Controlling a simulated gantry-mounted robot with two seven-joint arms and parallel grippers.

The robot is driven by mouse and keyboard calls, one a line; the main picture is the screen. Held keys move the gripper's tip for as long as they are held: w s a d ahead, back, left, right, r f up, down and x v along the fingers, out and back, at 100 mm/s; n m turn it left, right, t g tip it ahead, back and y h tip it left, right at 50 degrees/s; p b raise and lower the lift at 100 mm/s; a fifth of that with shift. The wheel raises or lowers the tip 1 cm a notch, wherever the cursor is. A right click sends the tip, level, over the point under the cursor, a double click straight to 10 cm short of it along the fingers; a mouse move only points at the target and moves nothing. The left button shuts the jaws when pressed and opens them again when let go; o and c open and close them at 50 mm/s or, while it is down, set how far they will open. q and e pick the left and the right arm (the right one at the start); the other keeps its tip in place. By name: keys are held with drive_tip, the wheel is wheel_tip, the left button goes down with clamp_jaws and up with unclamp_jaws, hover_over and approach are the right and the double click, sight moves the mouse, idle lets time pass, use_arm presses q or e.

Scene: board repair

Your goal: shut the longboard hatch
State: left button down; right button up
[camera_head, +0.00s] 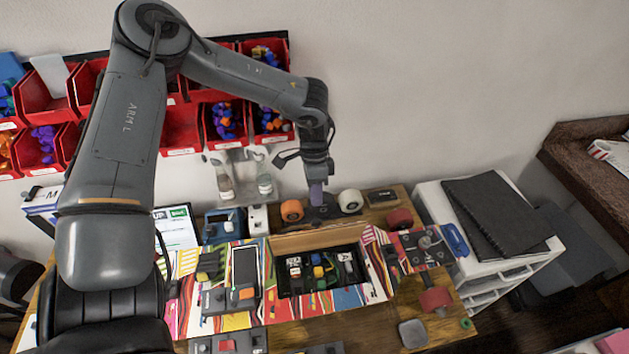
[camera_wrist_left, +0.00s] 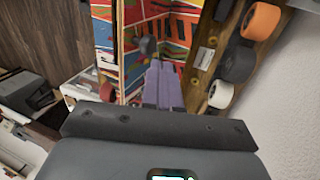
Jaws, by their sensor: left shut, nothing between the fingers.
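The longboard (camera_head: 205,318), with a colourful striped graphic, lies across the wooden table. Its hatch is open: the compartment (camera_head: 285,285) shows wiring and small coloured parts inside. A brown wooden panel (camera_head: 318,239), which looks like the raised hatch lid, stands along the compartment's far edge. My left gripper (camera_head: 316,194) is behind that panel, pointing down, with purple fingers shut and empty. In the left wrist view the purple fingers (camera_wrist_left: 163,84) are together in front of a brightly patterned surface (camera_wrist_left: 175,45); contact cannot be told. My right gripper is not in view.
An orange wheel (camera_head: 291,210) and a white wheel (camera_head: 350,201) flank my left gripper. Red bins (camera_head: 181,128) line the wall. A white drawer unit (camera_head: 470,238) with black folders stands right. Dark modules and a screen device (camera_head: 244,266) sit left of the compartment.

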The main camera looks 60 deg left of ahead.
sight(317, 234)
use_arm(q)
drive_tip(key=shift+x, duration=1.95)
